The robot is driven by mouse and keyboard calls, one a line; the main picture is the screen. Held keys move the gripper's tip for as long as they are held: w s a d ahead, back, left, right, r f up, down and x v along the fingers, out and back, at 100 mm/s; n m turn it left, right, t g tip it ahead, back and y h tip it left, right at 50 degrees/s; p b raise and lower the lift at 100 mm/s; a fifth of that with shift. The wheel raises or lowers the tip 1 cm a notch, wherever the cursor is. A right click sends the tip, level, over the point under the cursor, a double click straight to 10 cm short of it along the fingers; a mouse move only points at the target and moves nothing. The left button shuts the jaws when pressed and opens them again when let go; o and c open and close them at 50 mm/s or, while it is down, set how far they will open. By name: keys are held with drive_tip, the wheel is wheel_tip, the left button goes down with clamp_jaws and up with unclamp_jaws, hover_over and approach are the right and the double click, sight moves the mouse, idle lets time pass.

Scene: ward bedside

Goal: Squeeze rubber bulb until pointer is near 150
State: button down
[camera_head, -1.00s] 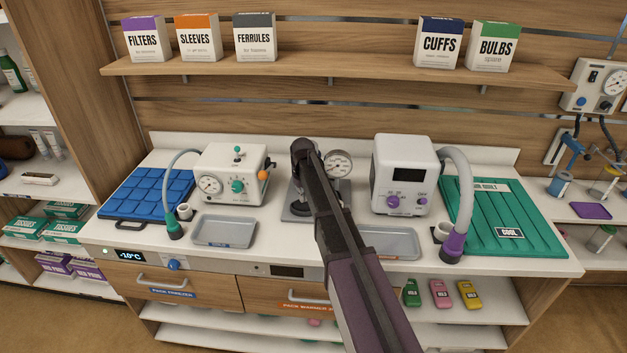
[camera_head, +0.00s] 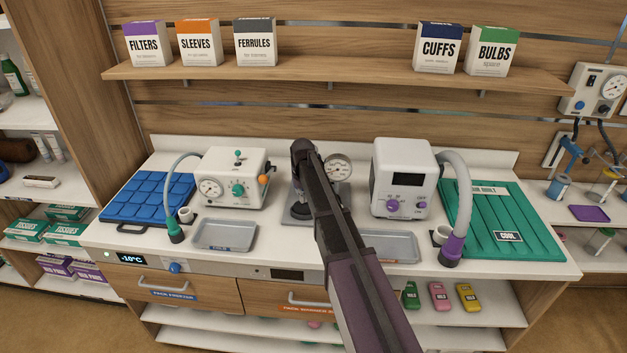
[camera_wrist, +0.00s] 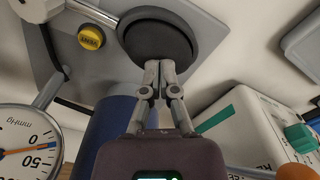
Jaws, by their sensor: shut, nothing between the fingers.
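In the wrist view my gripper (camera_wrist: 159,66) is shut and empty. Its fingertips are together at the near edge of a dark round rubber-like piece (camera_wrist: 160,32), probably the bulb; I cannot tell whether they touch it. The white mmHg gauge (camera_wrist: 20,140) is at the lower left, partly cut off. Its orange pointer lies between the 0 and 50 marks. In the head view the gauge (camera_head: 338,167) stands just right of my arm, too small to read. My arm hides the gripper and most of the stand there.
A white console (camera_head: 232,177) stands left of my arm and a white unit (camera_head: 403,155) right. Grey trays (camera_head: 224,246) lie in front. A shelf (camera_head: 330,72) with boxes is above.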

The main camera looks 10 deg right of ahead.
drive_tip(key=shift+f, duration=0.25)
idle(0.3)
drive_tip(key=shift+f+b, duration=0.75)
drive_tip(key=shift+b, duration=0.3)
drive_tip(key=shift+r, duration=0.1)
drive_tip(key=shift+r+p, duration=0.9)
drive_tip(key=shift+p, duration=0.15)
drive_tip(key=shift+f, duration=0.15)
idle(0.9)
idle(0.6)
